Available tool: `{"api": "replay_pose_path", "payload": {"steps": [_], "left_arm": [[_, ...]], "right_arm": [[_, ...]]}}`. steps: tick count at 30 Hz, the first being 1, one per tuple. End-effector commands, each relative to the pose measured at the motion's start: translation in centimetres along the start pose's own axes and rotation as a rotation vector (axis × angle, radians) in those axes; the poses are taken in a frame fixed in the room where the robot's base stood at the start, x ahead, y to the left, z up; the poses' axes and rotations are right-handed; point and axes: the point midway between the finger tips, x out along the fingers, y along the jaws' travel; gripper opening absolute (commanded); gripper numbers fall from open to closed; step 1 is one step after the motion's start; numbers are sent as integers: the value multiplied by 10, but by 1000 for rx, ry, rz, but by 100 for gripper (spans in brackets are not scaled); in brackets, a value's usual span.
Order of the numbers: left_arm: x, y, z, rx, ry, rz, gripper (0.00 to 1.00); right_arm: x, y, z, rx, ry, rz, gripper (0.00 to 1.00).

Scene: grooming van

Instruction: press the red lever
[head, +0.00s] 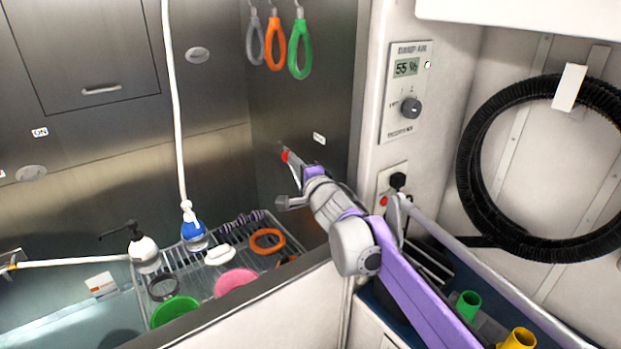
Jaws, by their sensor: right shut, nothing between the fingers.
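A small red lever (285,156) shows on the dark metal wall of the tub, near the middle of the view. My right arm reaches in from the lower right. My right gripper (293,165) is shut and empty, with its tip right at the red part. I cannot tell whether it touches the lever or is just in front of it. The gripper hides part of the lever and its mount. My left gripper is not in view.
A wire rack (215,262) holds a blue-topped bottle (194,232), a green bowl (175,311) and rings. Coloured loops (275,45) hang above. A control panel (406,92) and coiled black hose (470,170) are on the right. The tub's front edge (250,302) lies below my arm.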

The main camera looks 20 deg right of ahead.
Motion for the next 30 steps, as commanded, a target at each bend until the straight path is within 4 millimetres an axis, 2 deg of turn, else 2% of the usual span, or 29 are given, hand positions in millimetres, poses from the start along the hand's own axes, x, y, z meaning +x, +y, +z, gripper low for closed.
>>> {"api": "replay_pose_path", "payload": {"steps": [12,30], "left_arm": [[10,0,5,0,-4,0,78],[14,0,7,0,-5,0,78]], "right_arm": [[23,12,5,1,-2,-2,0],[31,17,7,3,-4,-6,0]]}}
